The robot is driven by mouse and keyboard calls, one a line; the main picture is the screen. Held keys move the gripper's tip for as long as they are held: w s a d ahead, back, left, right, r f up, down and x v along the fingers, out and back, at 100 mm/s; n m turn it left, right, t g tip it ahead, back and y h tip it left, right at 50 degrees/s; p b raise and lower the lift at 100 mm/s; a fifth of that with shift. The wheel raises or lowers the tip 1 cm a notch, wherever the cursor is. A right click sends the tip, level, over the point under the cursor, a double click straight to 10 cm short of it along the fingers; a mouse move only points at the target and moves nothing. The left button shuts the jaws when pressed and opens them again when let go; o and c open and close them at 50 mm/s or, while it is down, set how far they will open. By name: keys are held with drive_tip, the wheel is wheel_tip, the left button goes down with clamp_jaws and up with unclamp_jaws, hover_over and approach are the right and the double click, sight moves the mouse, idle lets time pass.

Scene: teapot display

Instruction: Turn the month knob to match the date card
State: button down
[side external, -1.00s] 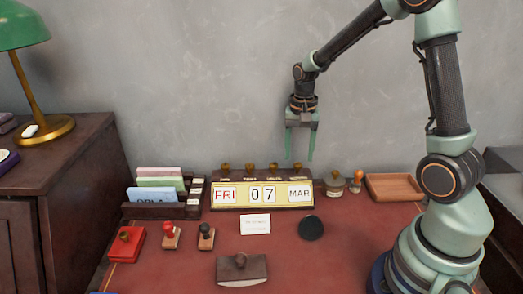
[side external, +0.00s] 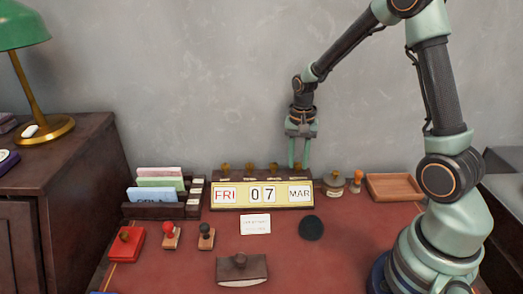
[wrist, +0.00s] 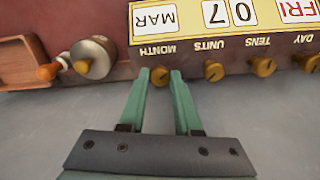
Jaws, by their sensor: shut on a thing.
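The desk calendar (side external: 228,207) stands at the back of the desk and reads FRI, 07, MAR. Brass knobs line its top edge. In the wrist view the calendar (wrist: 190,42) is upside down, and the month knob (wrist: 160,75) sits beside the MONTH label. My gripper (wrist: 161,74) is shut on the month knob, one green finger on each side. In the side view my gripper (side external: 298,166) reaches down to the calendar's right end. The date card (side external: 255,224) lies in front of the calendar; its small print is unreadable.
A card holder (side external: 160,208) stands left of the calendar. A small brass pot (side external: 334,186), a wooden-handled stamp (side external: 356,181) and a wooden tray (side external: 393,187) stand right. Stamps, a red box (side external: 126,244) and a blotter (side external: 241,270) lie in front.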

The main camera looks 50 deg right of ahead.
sight(298, 164)
drive_tip(key=m, duration=1)
drive_tip(key=shift+r+m, duration=0.1)
drive_tip(key=shift+m, duration=0.2)
idle(0.4)
drive_tip(key=c, duration=0.6)
unclamp_jaws()
wheel_tip(298, 164, up, 12)
